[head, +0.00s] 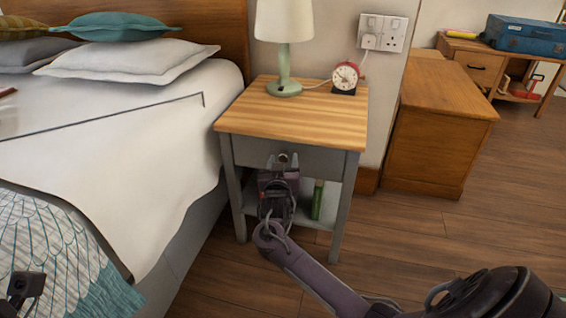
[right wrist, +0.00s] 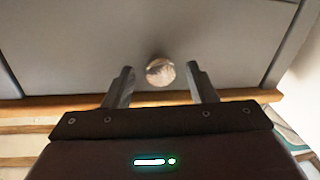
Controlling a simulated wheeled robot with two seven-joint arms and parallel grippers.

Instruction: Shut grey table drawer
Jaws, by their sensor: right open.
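The grey table (head: 338,200) has a wooden top and stands beside the bed. Its grey drawer front (head: 322,160) sits just under the top and looks nearly flush with the frame; any small gap is hard to see. The round drawer knob (right wrist: 160,71) is on the drawer front (right wrist: 80,45) in the right wrist view. My right gripper (head: 282,163) is open at the drawer front, with one fingertip on each side of the knob and visible space between. Contact with the drawer front cannot be told. Part of my left gripper (head: 25,285) shows at the lower left.
A lamp (head: 284,50) and a red alarm clock (head: 345,78) stand on the table top. A green object (head: 318,200) stands on the lower shelf. The bed (head: 150,130) is close on the left, and a wooden cabinet (head: 430,135) is at right. Floor in front is clear.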

